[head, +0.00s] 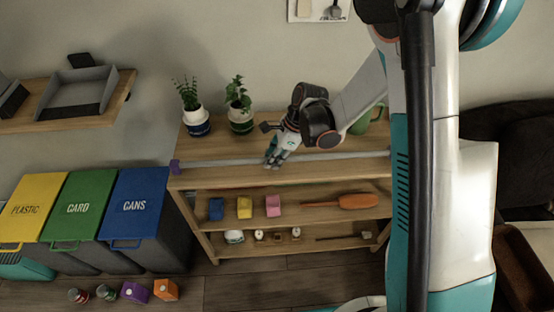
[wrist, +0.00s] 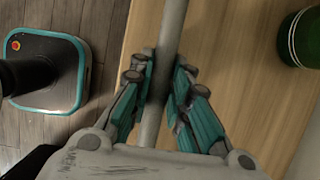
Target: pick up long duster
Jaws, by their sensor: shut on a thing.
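The long duster is a long grey pole (head: 225,161) with a purple end (head: 175,167). It lies across the front of the shelf unit's wooden top in the head view, and its right part goes behind my arm. I cannot tell whether the pole is clear of the top.
Two potted plants (head: 240,118) and a green pot (wrist: 306,38) stand on the top behind the pole. Lower shelves hold coloured blocks (head: 244,207) and an orange duster (head: 357,201). Bins (head: 136,205) stand at left, with small items (head: 165,290) on the floor.

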